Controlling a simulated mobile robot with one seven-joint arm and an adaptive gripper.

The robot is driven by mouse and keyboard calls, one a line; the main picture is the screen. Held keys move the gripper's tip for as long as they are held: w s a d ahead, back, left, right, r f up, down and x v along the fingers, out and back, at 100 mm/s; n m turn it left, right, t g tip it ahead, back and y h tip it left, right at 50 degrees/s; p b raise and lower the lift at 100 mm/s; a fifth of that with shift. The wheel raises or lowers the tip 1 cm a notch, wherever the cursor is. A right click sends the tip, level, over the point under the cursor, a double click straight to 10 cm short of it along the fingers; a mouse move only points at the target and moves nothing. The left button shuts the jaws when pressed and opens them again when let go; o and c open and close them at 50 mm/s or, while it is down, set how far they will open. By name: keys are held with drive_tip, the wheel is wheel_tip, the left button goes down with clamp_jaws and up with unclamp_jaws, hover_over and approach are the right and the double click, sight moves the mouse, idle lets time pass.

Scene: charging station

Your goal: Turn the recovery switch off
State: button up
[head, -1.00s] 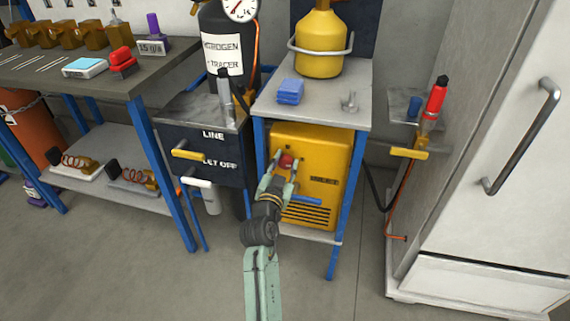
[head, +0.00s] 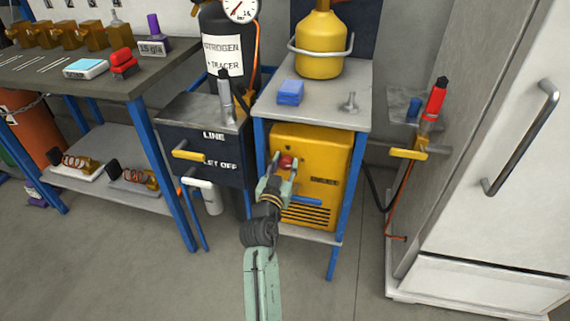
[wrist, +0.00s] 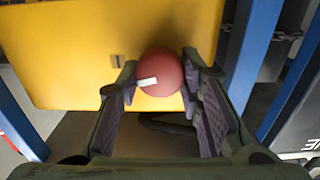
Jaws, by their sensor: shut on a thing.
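The yellow recovery unit (head: 325,155) stands on the lower shelf of the blue-framed cart. On its front is a round red knob (head: 287,161) with a white mark, which seems to be the recovery switch. The red knob (wrist: 161,73) also shows in the wrist view, between my fingers. My gripper (head: 283,168) is at the unit's front, with a finger on each side of the knob, shut on it. In the wrist view the white mark lies nearly level, on the knob's left half. The lettering on the unit is too small to read.
A blue handle (head: 305,201) sticks out low on the unit, right of my gripper. The dark box (head: 200,150) with a yellow lever is at left. A yellow lever (head: 408,154) by the white cabinet is at right. The floor in front is clear.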

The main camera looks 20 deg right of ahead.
drive_tip(key=n+p, duration=0.1)
drive_tip(key=n, duration=0.3)
drive_tip(key=shift+w+r+n, duration=0.1)
drive_tip(key=shift+n, duration=0.2)
drive_tip(key=n+p, duration=0.1)
drive_tip(key=n, duration=0.2)
drive_tip(key=shift+a+n+p, duration=0.1)
drive_tip(key=shift+n+p, duration=0.2)
drive_tip(key=shift+p, duration=0.1)
drive_tip(key=n+p, duration=0.1)
drive_tip(key=n, duration=0.2)
drive_tip(key=shift+n+p, duration=1)
drive_tip(key=shift+n, duration=0.9)
drive_tip(key=o, duration=1.2)
drive_tip(key=shift+f, duration=0.2)
drive_tip(key=v, duration=1.2)
